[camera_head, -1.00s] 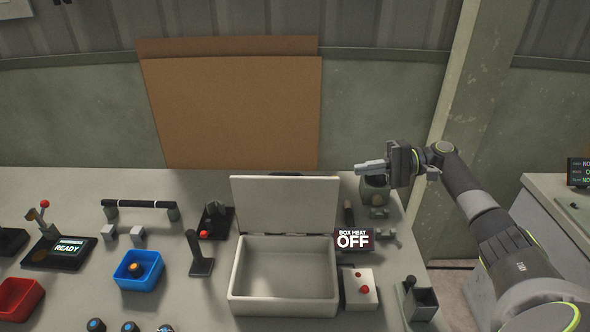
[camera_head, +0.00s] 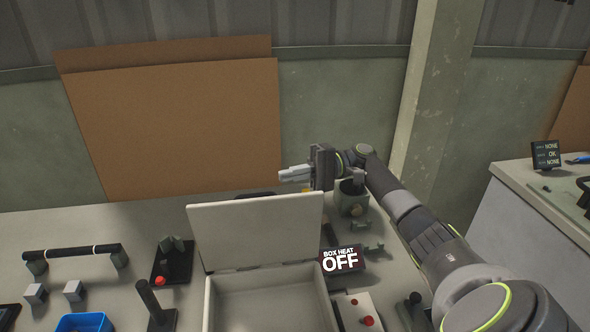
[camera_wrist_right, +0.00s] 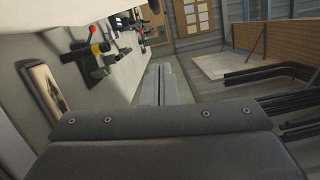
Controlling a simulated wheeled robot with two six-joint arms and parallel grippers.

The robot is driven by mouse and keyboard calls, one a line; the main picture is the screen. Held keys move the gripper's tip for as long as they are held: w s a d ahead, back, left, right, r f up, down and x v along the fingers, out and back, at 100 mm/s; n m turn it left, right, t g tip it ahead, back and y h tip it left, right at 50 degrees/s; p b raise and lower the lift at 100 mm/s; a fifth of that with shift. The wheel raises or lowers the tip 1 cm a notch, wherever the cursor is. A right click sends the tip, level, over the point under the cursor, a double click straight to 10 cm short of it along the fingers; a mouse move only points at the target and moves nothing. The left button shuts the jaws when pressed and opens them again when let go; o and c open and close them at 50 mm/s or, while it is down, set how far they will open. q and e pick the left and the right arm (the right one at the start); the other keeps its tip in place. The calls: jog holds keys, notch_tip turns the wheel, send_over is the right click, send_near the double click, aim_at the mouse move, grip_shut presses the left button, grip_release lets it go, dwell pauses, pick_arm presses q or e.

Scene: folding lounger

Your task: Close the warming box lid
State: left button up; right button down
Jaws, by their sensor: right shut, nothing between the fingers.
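The warming box (camera_head: 265,300) is a pale open box on the bench, cut off by the bottom edge of the head view. Its lid (camera_head: 258,230) stands up, tilted back, at the rear of the box. My right gripper (camera_head: 284,175) is shut and empty. It appears just above and behind the lid's upper right corner, apart from it as far as I can tell. In the right wrist view the shut fingers (camera_wrist_right: 160,84) point forward over the bench side. A pale surface at that view's top left may be the lid. My left gripper is not in view.
A display (camera_head: 341,261) reading BOX HEAT OFF stands right of the box. A grey cup (camera_head: 352,199) is near my right wrist. A black-handled bar (camera_head: 72,252), a red-button stand (camera_head: 172,262) and a blue bin (camera_head: 84,322) lie left. Brown boards (camera_head: 180,130) lean behind.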

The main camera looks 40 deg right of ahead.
pick_arm(q)
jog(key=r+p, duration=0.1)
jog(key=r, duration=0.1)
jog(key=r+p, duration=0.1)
jog(key=p, duration=0.1)
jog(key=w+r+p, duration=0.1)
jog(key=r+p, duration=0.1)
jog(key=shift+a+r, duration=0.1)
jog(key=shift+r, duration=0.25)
pick_arm(e)
jog(key=s+a, duration=0.2)
jog(key=a, duration=0.5)
jog(key=shift+a+r, duration=0.25)
jog(key=shift+a, duration=0.05)
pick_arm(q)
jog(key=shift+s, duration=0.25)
